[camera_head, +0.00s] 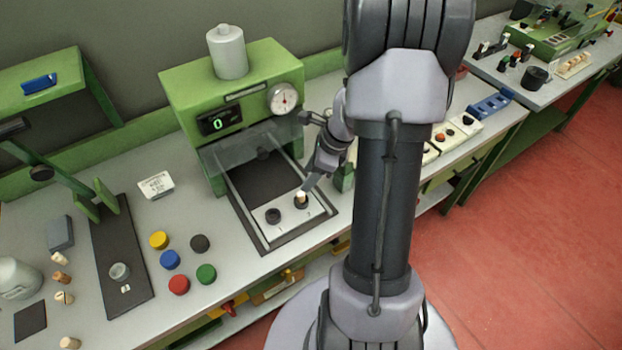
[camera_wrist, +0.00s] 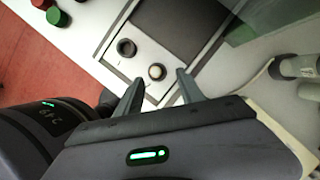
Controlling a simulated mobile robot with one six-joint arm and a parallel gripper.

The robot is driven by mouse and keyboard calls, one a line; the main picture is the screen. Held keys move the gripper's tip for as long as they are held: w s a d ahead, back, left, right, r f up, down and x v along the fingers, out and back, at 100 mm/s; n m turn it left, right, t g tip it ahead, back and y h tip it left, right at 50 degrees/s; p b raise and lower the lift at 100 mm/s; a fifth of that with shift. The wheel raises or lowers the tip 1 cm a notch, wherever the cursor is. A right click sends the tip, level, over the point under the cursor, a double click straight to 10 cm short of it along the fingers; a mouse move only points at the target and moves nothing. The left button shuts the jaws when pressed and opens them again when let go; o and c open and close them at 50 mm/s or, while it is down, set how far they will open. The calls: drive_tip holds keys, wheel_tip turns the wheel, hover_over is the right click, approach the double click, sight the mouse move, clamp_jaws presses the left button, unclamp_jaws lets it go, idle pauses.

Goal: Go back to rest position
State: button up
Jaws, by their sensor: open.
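My gripper (camera_head: 314,183) is at the right side of the green press, above the front of its tray. In the wrist view its two fingers (camera_wrist: 160,82) are apart, with nothing clamped between them. A pale cork stopper (camera_head: 301,196) stands upright in a dark round holder on the tray's white plate (camera_head: 285,221). In the wrist view the cork (camera_wrist: 157,71) shows just beyond and between the fingertips. A second dark holder (camera_head: 273,216) beside it looks empty. My arm's column hides part of the bench to the right.
The green press (camera_head: 235,85) has a clear shield (camera_head: 250,150) over its tray. Coloured caps, including a red one (camera_head: 179,285), lie left of it. Several corks (camera_head: 62,277) lie at the far left. A row of buttons (camera_head: 449,135) is behind my arm.

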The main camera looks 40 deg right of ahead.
drive_tip(key=shift+w, duration=0.1)
drive_tip(key=w+a+r+n+b, duration=0.1)
drive_tip(key=a+r+n+b, duration=0.1)
drive_tip(key=a+r+n, duration=0.4)
drive_tip(key=a+r+n+b, duration=0.2)
drive_tip(key=a+r+n, duration=0.2)
drive_tip(key=a, duration=0.4)
drive_tip(key=s+a+r+n+t+b, duration=0.2)
drive_tip(key=s+a+r+n+b, duration=0.2)
drive_tip(key=s+a+n, duration=0.8)
drive_tip(key=shift+s+a+n+h, duration=0.2)
drive_tip(key=shift+a+n+h, duration=0.1)
drive_tip(key=shift+a+n, duration=0.65)
drive_tip(key=shift+d+r, duration=0.1)
drive_tip(key=shift+d, duration=0.15)
idle(3.8)
